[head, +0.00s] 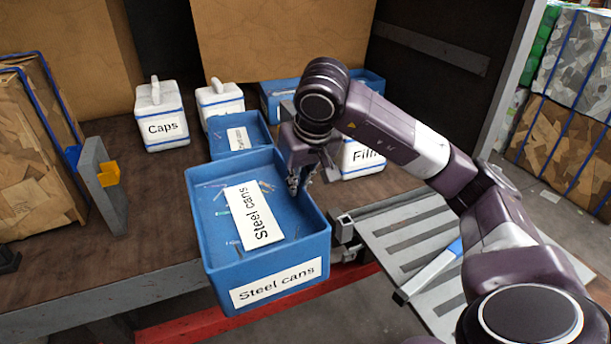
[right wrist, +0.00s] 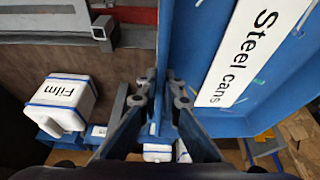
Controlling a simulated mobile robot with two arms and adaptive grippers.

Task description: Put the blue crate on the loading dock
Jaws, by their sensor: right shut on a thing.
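The blue crate (head: 225,262) carries "Steel cans" labels on its front and inside. Small coloured bits lie in it. It is at the front edge of the brown dock surface (head: 150,225), with its front overhanging that edge; I cannot tell if it touches the surface. My right gripper (head: 297,180) is shut on the crate's right wall. In the right wrist view the fingers (right wrist: 163,95) pinch the rim of the crate (right wrist: 192,50). My left gripper is not in view.
Behind the crate stand a smaller blue bin (head: 220,137), white tubs marked "Caps" (head: 165,140) and "Film" (head: 362,163), and another blue bin (head: 275,110). A grey post (head: 100,185) and cardboard bale (head: 40,165) stand left. A slatted grey plate (head: 410,235) lies right.

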